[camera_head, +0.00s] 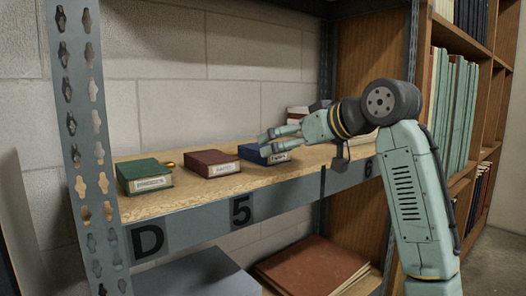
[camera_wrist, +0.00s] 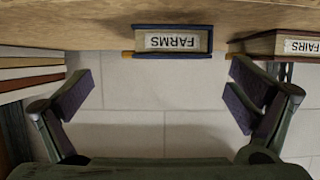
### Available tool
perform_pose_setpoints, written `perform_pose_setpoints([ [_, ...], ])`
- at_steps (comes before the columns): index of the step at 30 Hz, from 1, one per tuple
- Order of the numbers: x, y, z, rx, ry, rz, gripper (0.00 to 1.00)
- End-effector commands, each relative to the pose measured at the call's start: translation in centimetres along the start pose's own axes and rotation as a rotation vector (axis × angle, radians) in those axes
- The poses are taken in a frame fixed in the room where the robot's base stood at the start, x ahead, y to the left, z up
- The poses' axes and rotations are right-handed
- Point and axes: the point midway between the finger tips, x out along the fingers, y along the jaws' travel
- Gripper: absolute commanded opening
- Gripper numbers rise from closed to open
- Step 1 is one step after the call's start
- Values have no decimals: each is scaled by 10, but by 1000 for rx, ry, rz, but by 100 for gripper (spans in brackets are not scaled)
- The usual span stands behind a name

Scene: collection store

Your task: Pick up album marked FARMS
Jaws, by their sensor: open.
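The album marked FARMS is a blue album (camera_head: 253,154) lying flat on the shelf in the head view, its pale spine label facing outward. In the wrist view the FARMS album (camera_wrist: 172,41) shows upside down at the top centre, its label readable. My gripper (camera_head: 267,139) is in front of and over this album in the head view and hides part of it. In the wrist view my gripper (camera_wrist: 162,72) is open, its two fingers spread wide to the left and right of the album. Nothing is between the fingers, and they appear apart from the album.
A dark red album (camera_head: 211,163), marked FAIRS in the wrist view (camera_wrist: 285,45), lies beside the blue one. A green album (camera_head: 144,176) lies farther left on the wooden shelf (camera_head: 195,193). A metal upright (camera_head: 85,130) bounds the left. More volumes (camera_wrist: 30,74) lie at the wrist view's left.

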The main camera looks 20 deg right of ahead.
Motion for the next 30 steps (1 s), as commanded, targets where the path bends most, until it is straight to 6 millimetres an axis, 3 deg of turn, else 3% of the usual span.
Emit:
perform_pose_setpoints([
  [7,34,0,-1,0,-1,-1,100],
  [16,41,0,1,0,0,0,100],
  [30,40,0,0,0,0,0,69],
])
